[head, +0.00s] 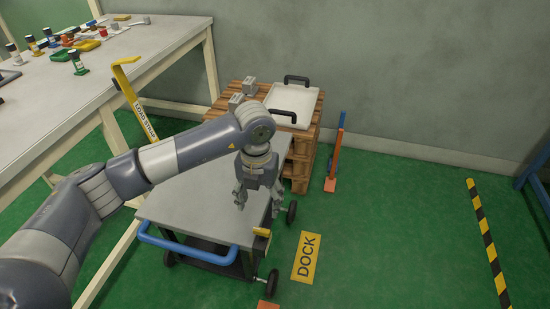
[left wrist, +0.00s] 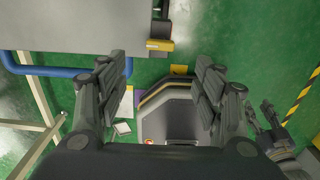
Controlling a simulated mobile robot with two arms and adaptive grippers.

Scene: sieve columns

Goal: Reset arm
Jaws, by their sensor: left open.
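My left gripper (head: 258,200) hangs from the left arm, pointing down above the grey top of the cart (head: 190,204). Its two fingers are apart with nothing between them. In the left wrist view the open fingers (left wrist: 160,88) frame green floor and part of my own base. The cart top (left wrist: 75,22) shows at the upper left there. What looks like my right gripper (left wrist: 262,115) shows small at the right of that view; its finger gap is unclear.
A blue handle (head: 185,246) fronts the cart. A white tray (head: 307,93) with black handles sits on wooden pallets (head: 303,155) behind. A workbench (head: 135,45) with small items stands left. Floor around the yellow DOCK sign (head: 305,257) is mostly clear.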

